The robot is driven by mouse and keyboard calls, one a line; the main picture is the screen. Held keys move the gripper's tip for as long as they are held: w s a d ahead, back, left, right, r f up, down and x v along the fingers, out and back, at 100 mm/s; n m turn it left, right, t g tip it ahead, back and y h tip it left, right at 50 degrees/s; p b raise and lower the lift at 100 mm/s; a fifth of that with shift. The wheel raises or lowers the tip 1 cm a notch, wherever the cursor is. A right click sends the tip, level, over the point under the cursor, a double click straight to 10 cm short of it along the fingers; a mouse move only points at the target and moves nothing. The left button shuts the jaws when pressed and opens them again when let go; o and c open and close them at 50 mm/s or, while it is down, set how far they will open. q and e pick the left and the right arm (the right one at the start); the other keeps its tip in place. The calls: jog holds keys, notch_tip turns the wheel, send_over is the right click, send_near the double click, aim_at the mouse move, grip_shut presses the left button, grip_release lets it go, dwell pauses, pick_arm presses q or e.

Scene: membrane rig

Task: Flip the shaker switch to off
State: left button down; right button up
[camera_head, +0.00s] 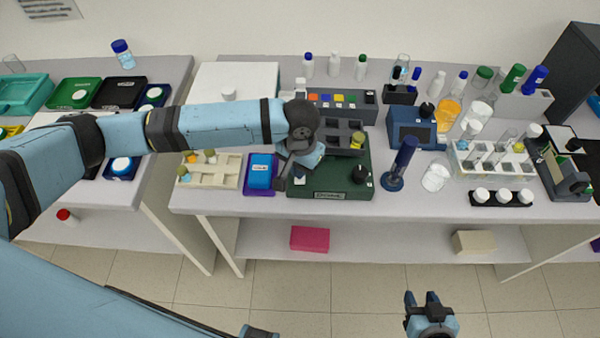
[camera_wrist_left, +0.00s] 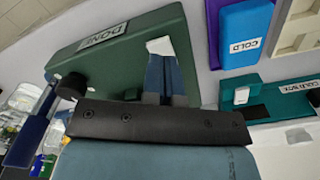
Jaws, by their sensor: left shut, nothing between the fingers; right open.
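A green device (camera_head: 330,188) with a black knob (camera_head: 360,175) stands at the front of the bench; I take it for the shaker. It fills the upper middle of the left wrist view (camera_wrist_left: 120,60), with a label reading "DONE" on its face. My left gripper (camera_head: 282,178) is shut and empty, at the device's front left corner. In the left wrist view its fingertips (camera_wrist_left: 160,58) lie over a white patch (camera_wrist_left: 159,45) on the device; I cannot tell whether they touch. The switch's position cannot be read. My right gripper (camera_head: 423,298) is open and empty, over the floor before the bench.
A blue block (camera_head: 260,172) in a purple tray and a cream rack (camera_head: 222,173) are left of the device.

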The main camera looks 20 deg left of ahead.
pick_arm(q)
jog(key=shift+f, duration=1.35)
pick_arm(e)
jog(key=shift+s+f, duration=0.1)
jog(key=shift+f, duration=0.1)
dwell(0.7)
pick_arm(q)
notch_tip(320, 180, up, 2)
jog(key=shift+r+p, duration=0.1)
jog(key=shift+p, duration=1.15)
notch_tip(320, 180, up, 3)
jog(key=p, duration=0.3)
jog(key=shift+r, duration=0.9)
pick_arm(e)
jog(key=shift+m, duration=0.3)
jog(key=r, duration=0.4)
jog(key=shift+s+d+r, duration=0.1)
jog(key=shift+d+r, duration=0.2)
jog(key=shift+r, duration=0.05)
jog(key=shift+r, duration=0.2)
